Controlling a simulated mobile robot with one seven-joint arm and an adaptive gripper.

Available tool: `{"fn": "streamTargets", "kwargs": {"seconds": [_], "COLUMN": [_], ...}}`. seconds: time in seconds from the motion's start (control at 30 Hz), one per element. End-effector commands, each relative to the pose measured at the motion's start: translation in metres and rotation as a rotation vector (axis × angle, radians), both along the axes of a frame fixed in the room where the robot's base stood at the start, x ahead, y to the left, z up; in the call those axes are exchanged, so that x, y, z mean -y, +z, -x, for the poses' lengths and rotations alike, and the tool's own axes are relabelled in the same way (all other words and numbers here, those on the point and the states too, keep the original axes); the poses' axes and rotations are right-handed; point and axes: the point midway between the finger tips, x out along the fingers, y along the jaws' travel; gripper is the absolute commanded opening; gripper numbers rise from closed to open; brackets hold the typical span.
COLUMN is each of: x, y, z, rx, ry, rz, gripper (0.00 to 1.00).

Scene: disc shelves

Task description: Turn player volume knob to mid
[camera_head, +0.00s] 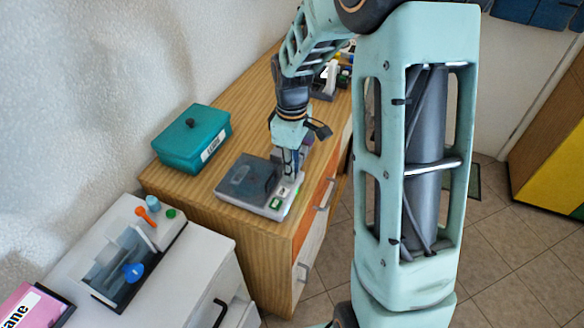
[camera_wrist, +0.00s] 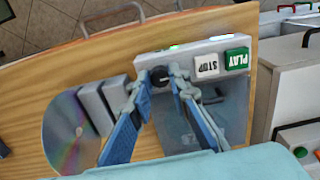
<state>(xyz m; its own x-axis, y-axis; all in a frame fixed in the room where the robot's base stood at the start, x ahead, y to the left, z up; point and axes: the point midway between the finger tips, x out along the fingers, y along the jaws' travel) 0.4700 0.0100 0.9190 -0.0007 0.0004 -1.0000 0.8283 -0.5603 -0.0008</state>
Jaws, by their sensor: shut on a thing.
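The player (camera_head: 250,185) is a grey box with a dark lid, near the front end of the wooden cabinet top. In the wrist view the player (camera_wrist: 205,110) shows a white STOP button (camera_wrist: 206,66) and a green PLAY button (camera_wrist: 237,60). The volume knob (camera_wrist: 160,76) is small, round and black, on the control strip left of STOP. My gripper (camera_wrist: 162,78) points down, with its fingertips closed around the knob. In the head view my gripper (camera_head: 289,172) stands over the player's right side and hides the knob. The knob's pointer mark cannot be made out.
A disc (camera_wrist: 68,132) and grey blocks (camera_wrist: 95,105) lie beside the player. A teal lidded box (camera_head: 190,140) stands behind it. A white cabinet with a device (camera_head: 125,250) is at lower left. Drawer handles (camera_head: 325,192) line the wooden cabinet's front.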

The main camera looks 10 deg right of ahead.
Motion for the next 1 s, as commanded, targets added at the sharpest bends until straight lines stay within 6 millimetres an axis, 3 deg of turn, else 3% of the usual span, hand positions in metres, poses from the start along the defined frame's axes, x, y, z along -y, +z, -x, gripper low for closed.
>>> {"fn": "streamTargets", "kwargs": {"seconds": [1.0], "x": [-0.0004], "y": [0.0008], "z": [-0.0008], "rx": [0.002], "ry": [-0.946], "rz": [0.0], "gripper": [0.0]}}
